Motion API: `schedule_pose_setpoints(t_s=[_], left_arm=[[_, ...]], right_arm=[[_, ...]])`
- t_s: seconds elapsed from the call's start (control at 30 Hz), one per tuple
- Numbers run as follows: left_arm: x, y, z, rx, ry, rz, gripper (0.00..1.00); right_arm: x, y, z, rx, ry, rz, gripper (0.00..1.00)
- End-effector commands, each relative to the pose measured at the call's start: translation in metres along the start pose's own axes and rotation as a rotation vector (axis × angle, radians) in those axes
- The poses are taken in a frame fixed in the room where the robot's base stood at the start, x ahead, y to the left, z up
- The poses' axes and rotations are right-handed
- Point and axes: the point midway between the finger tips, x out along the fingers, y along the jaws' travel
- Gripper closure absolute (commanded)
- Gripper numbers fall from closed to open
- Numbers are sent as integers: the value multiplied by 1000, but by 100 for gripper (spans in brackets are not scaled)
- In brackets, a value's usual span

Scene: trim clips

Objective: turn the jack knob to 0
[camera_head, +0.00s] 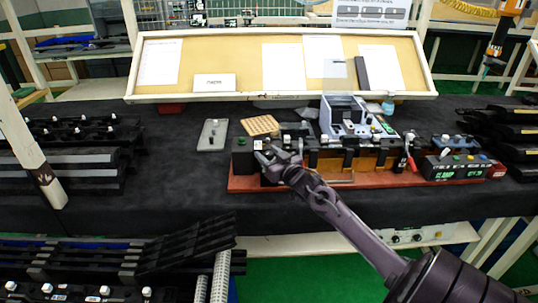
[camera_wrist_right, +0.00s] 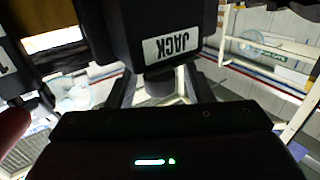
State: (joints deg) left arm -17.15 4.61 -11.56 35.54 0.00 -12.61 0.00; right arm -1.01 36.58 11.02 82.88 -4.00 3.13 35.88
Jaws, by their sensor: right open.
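The jack unit is a black box with a white JACK label (camera_wrist_right: 170,48), upside down in the right wrist view. A dark round jack knob (camera_wrist_right: 159,84) sticks out below the label. The open fingers of my right gripper (camera_wrist_right: 163,90) stand either side of the knob; I cannot tell whether they touch it. In the head view my right gripper (camera_head: 268,157) is at the left end of the fixture, in front of the black box (camera_head: 243,152), and covers the knob. The knob's pointer and any 0 mark cannot be made out. My left gripper is not in view.
The fixture stands on a red-brown base (camera_head: 330,182) on a dark table. A red-handled clamp (camera_head: 411,163) and a green-lettered control box (camera_head: 455,167) are to the right. A grey plate (camera_head: 212,134) lies at the left.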

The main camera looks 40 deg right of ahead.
Motion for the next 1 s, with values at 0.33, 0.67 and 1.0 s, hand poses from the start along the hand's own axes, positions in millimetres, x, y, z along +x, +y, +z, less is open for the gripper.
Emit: schedule_pose_setpoints(t_s=[0.33,0.67,1.0], left_arm=[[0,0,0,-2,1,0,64],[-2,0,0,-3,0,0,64],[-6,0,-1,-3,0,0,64]], right_arm=[[0,0,0,0,0,0,96],[0,-1,0,4,1,49,96],[1,-2,0,11,1,289,96]])
